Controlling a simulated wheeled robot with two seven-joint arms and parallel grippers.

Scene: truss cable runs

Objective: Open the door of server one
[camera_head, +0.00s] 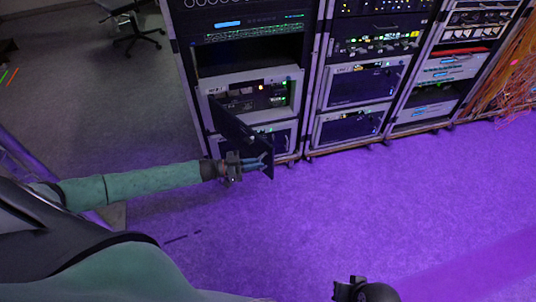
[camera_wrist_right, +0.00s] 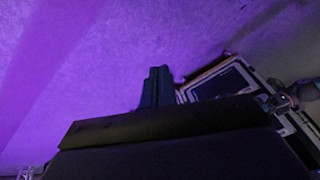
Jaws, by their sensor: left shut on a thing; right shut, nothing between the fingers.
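The server unit (camera_head: 255,97) in the left rack has a light frame, and its dark door panel (camera_head: 236,128) stands swung out from the front, hinged at its left side. My left gripper (camera_head: 262,163) is shut on the free edge of this door, near its lower right end. The inside of the unit, with small green and orange lights, shows behind the door. My right gripper (camera_wrist_right: 157,88) is shut and empty over the floor in the right wrist view. In the head view only a dark part of my right arm shows at the bottom edge.
Two more racks (camera_head: 365,90) stand to the right of the left rack. Orange cables (camera_head: 505,75) hang at the far right. An office chair (camera_head: 130,20) stands at the back left. The purple-lit floor (camera_head: 370,210) in front of the racks is clear.

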